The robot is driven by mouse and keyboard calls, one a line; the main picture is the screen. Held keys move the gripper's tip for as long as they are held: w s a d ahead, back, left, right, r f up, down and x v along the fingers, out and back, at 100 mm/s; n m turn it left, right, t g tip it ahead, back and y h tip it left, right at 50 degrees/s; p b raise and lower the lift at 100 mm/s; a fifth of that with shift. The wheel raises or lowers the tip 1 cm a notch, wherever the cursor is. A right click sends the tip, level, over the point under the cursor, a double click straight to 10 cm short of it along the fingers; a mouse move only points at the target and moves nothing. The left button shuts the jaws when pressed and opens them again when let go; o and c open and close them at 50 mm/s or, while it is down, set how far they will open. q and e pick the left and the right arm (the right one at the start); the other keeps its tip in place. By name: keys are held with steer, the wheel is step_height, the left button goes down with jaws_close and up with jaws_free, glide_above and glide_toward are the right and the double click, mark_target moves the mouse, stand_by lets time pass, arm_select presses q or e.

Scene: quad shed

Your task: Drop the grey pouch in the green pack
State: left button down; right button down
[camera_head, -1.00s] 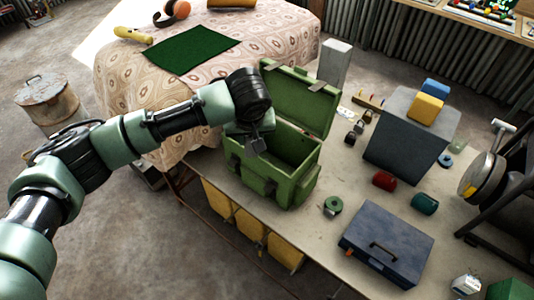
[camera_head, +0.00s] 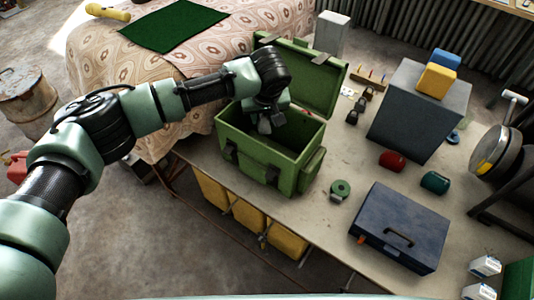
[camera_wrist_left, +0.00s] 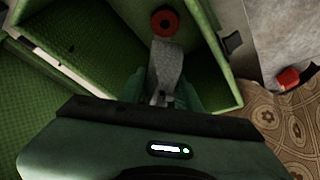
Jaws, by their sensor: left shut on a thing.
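The green pack (camera_head: 262,160) stands on the table with its lid (camera_head: 312,80) raised at the back. My left gripper (camera_head: 270,120) is over its open top, pointing down. In the left wrist view the gripper (camera_wrist_left: 162,98) is shut on the grey pouch (camera_wrist_left: 166,66), which hangs over the pack's dark interior. The pack's wall also shows in the wrist view (camera_wrist_left: 212,45). In the head view the pouch is mostly lost among the fingers. My right gripper is not in view.
A blue case (camera_head: 398,225), a green tape roll (camera_head: 340,190) and a dark slanted box (camera_head: 415,115) stand to the right. A patterned cloth (camera_head: 130,75) lies left.

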mark_target(265, 115)
arm_select(q)
steer(key=shift+f, duration=0.35)
steer(key=shift+s+r, duration=0.1)
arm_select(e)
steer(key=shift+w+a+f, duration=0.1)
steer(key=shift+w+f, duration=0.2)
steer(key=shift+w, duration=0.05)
arm_select(q)
steer(key=c, duration=1.1)
jaws_free()
steer(key=shift+o, duration=0.9)
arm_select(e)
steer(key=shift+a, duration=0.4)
arm_select(q)
steer(key=b+v, duration=0.2)
steer(key=v, duration=0.4)
steer(key=shift+s+r, duration=0.15)
steer(key=shift+r, duration=0.1)
steer(key=shift+s+d+r, duration=0.1)
steer(key=shift+s+r, duration=0.1)
steer(key=shift+r, duration=0.35)
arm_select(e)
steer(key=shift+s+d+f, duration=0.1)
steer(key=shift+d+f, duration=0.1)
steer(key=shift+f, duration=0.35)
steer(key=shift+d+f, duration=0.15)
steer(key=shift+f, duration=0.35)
